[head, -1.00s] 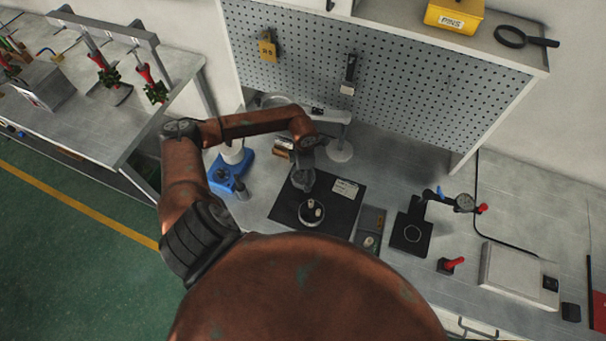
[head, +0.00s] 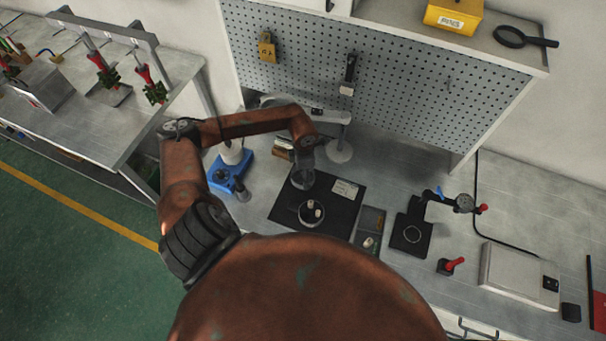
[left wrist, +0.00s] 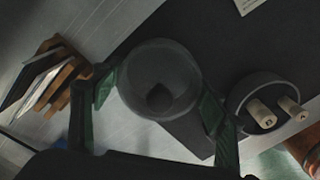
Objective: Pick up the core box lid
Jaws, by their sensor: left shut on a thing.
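The core box lid (left wrist: 160,75) is a round, grey, see-through cap. My left gripper (left wrist: 157,98) is shut on it, with one green finger on each side. In the head view my left gripper (head: 305,160) and the lid (head: 303,180) are over the black mat, behind the core box. I cannot tell how far the lid is above the mat. The open core box (head: 311,214) is a round dark dish on the mat, holding two cream pegs. It also shows in the left wrist view (left wrist: 243,92), right of the gripper and apart from it. My right gripper is not in view.
The black mat (head: 283,211) carries a pale label (head: 345,189). A blue-based device (head: 228,172) stands to the left. A small tray (head: 371,220) and a dial gauge stand (head: 411,234) are to the right. A pegboard (head: 400,75) rises behind the bench.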

